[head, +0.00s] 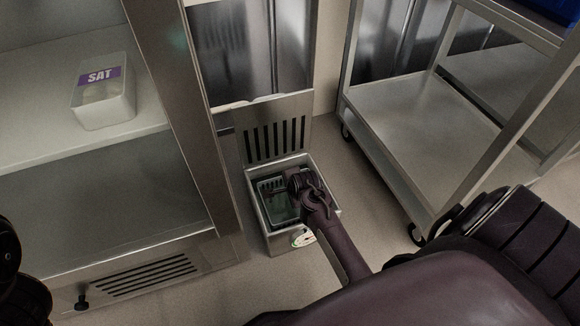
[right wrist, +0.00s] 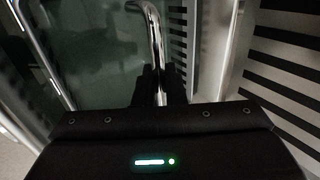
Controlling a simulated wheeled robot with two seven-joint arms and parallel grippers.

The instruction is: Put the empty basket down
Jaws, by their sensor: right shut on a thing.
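The basket (head: 265,186) shows as a dark rim with a greenish inside, within an open-topped steel box on the floor. My right gripper (head: 284,190) is over the box's opening and is shut on the basket's handle. In the right wrist view the fingers (right wrist: 160,86) close around a shiny bent metal bar (right wrist: 155,35), the handle. My gripper and arm hide part of the basket, and I cannot tell whether its bottom touches anything. No contents are visible in it. Only dark parts of my left arm show at the left edge; its gripper is out of view.
The steel box (head: 284,243) has a raised slotted panel (head: 276,128) behind it. A steel cabinet post (head: 180,110) stands close on the left. A shelf holds a white tub labelled SAT (head: 106,108). A wheeled steel cart (head: 415,125) stands on the right. Some floor is clear between.

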